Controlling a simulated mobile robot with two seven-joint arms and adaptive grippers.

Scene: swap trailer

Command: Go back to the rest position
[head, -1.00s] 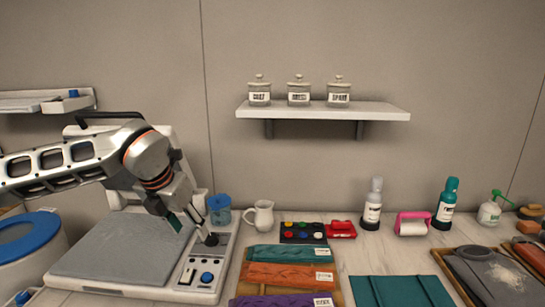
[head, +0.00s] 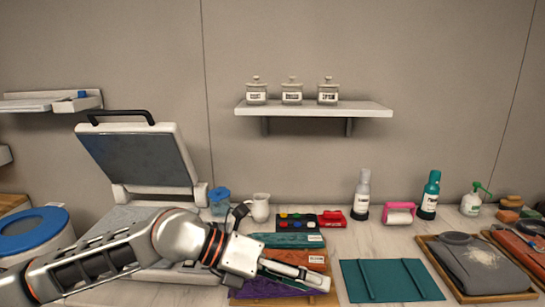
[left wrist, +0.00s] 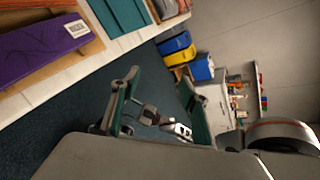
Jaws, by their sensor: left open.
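My left gripper (head: 296,273) reaches in from the lower left of the head view, in front of the folded cloths. In the left wrist view its two green-padded fingers (left wrist: 160,112) are spread apart with nothing between them. The purple cloth (head: 262,289) lies partly behind the gripper in the head view, and it also shows in the left wrist view (left wrist: 42,57), apart from the fingers.
A press (head: 140,160) with its lid raised stands at the left. Teal fabric (head: 392,281) and a tray (head: 432,250) with grey fabric lie at the right. A wall shelf (head: 310,109) holds jars. In the left wrist view, blue and yellow bins (left wrist: 178,52) stand beyond the counter.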

